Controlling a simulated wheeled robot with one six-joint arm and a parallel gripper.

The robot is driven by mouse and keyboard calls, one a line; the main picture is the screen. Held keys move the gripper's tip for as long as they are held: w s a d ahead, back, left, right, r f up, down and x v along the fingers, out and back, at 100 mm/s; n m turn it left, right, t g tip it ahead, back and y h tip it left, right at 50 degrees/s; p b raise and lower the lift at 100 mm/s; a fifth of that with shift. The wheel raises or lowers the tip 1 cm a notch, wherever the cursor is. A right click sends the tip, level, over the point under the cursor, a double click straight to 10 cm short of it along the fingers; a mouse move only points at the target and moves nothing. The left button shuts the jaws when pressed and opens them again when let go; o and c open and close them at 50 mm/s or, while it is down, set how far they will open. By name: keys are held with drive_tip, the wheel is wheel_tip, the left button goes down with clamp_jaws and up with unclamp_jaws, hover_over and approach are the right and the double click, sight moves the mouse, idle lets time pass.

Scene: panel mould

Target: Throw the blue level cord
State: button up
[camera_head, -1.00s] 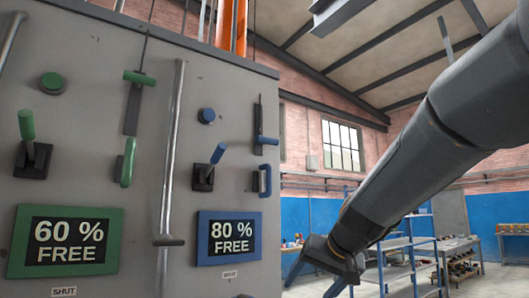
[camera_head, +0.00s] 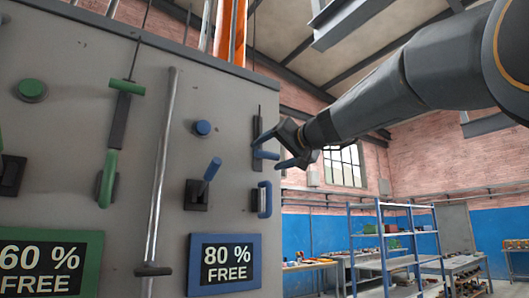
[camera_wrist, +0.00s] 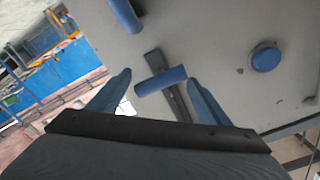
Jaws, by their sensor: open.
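The blue level cord hangs on the upper right of the grey panel, as a dark strip with a blue crossbar handle (camera_head: 268,155). My gripper (camera_head: 273,151) is at the handle, its two fingers apart. In the wrist view the blue handle (camera_wrist: 161,80) lies across the dark strip, in line with the gap between my fingertips (camera_wrist: 159,77). The fingers are not closed on it; whether either one touches it I cannot tell. Part of the cord is hidden behind my gripper.
Close by on the panel (camera_head: 150,60) are a blue button (camera_head: 202,128), a blue lever (camera_head: 212,168) and a blue loop handle (camera_head: 264,199). A display (camera_head: 224,262) reads "80 % FREE". Green controls and a metal rod stand left. Shelves (camera_head: 395,235) stand behind at right.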

sight(269, 154)
drive_tip(key=shift+p+x, duration=0.55)
drive_tip(key=shift+x, duration=0.95)
drive_tip(key=shift+c, duration=0.5)
